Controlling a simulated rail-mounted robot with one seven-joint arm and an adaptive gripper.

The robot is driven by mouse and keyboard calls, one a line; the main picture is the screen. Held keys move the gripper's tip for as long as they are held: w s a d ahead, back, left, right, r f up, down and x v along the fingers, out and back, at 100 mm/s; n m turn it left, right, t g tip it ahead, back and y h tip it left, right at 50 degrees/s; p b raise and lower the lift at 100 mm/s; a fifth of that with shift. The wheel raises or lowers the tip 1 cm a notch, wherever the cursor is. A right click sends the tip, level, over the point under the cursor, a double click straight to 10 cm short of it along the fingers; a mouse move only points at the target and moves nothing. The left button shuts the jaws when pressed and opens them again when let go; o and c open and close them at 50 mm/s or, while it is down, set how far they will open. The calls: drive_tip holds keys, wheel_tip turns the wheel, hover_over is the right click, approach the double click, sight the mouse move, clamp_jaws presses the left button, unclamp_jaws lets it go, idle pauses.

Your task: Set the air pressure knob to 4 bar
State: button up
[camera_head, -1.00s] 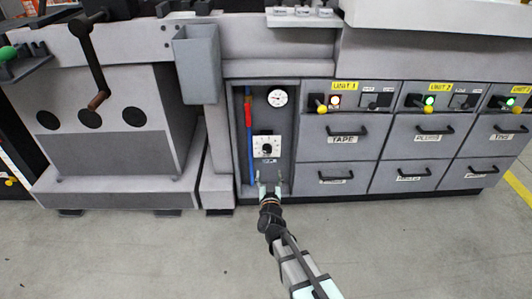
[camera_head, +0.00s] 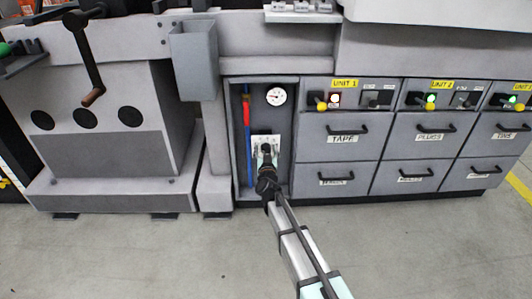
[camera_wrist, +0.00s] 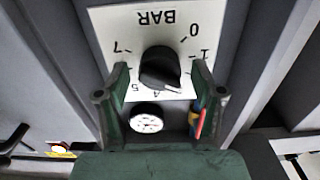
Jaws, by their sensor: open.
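The black air pressure knob (camera_wrist: 160,68) sits on a white dial plate (camera_wrist: 112,24) marked BAR, seen upside down in the wrist view. The numerals 0, 1, 4, 5 and 7 show around it; others are hidden by my fingers. I cannot tell exactly which numeral the knob points at. My gripper (camera_wrist: 159,72) is open, with one green finger on each side of the knob and gaps visible between. In the head view my gripper (camera_head: 266,150) is in front of the plate (camera_head: 257,139) and hides the knob. A round white gauge (camera_head: 276,96) is above the plate.
The knob is in a narrow recess with a blue hose (camera_head: 249,153) and a red part (camera_head: 246,112) along its left side. Drawers (camera_head: 332,155) stand to the right, and a grey bin (camera_head: 196,62) hangs at upper left. The floor in front is clear.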

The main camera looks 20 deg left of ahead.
drive_tip(key=shift+c, duration=0.4)
drive_tip(key=c, duration=1.1)
drive_tip(key=shift+o, duration=0.2)
drive_tip(key=shift+m, duration=0.4)
drive_tip(key=m, duration=0.2)
drive_tip(key=shift+m, duration=0.4)
drive_tip(key=m, duration=0.3)
drive_tip(key=shift+w+m, duration=0.1)
drive_tip(key=shift+m, duration=0.2)
drive_tip(key=m+b, duration=0.1)
drive_tip(key=m, duration=0.2)
drive_tip(key=shift+d+f+m+b, duration=0.1)
drive_tip(key=shift+f+m+b, duration=0.05)
drive_tip(key=shift+m+b, duration=0.75)
drive_tip(key=shift+m, duration=1)
